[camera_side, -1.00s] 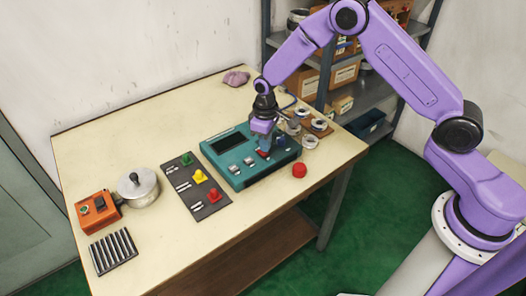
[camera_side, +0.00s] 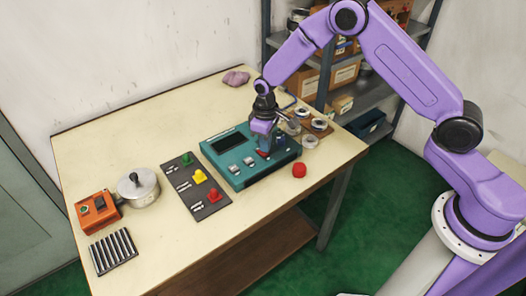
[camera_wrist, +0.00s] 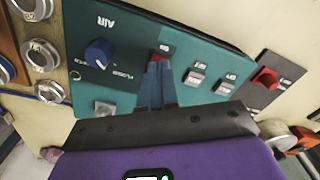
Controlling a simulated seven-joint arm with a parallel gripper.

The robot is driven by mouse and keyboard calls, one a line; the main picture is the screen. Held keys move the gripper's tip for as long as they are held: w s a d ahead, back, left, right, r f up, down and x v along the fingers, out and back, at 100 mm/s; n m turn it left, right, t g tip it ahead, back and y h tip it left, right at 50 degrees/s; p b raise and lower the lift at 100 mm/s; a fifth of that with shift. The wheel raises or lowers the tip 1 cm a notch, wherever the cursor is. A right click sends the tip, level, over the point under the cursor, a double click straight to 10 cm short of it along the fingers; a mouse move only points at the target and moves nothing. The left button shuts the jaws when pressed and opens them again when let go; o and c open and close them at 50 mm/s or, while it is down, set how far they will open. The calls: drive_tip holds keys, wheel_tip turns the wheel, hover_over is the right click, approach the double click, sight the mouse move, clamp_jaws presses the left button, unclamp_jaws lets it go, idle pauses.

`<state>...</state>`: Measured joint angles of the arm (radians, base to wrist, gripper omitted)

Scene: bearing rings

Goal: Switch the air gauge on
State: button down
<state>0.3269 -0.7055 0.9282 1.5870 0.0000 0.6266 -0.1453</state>
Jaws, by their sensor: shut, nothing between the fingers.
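The air gauge (camera_side: 237,178) is a teal box with a dark screen, standing on the table. Its panel (camera_wrist: 125,72) also shows in the wrist view, with an "AIR" label, a dark blue knob (camera_wrist: 98,53) and grey rocker switches (camera_wrist: 195,76). A red switch (camera_wrist: 164,50) lies just at my fingertips, partly hidden by them. My gripper (camera_side: 263,150) is shut and empty, pointing down over the right part of the gauge. In the wrist view its fingers (camera_wrist: 159,65) are close to the red switch; whether they touch it I cannot tell.
Metal rings (camera_side: 311,142) lie right of the gauge, with a red knob-like object (camera_side: 299,170) in front. A dark board (camera_side: 207,207) with green, yellow and red pieces is at its left. Farther left are a lidded pot (camera_side: 140,193), an orange box (camera_side: 97,212) and a ribbed block (camera_side: 113,250).

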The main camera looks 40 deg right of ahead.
sight(265, 154)
drive_tip(key=shift+f, duration=0.85)
idle(0.7)
drive_tip(key=shift+r, duration=3.55)
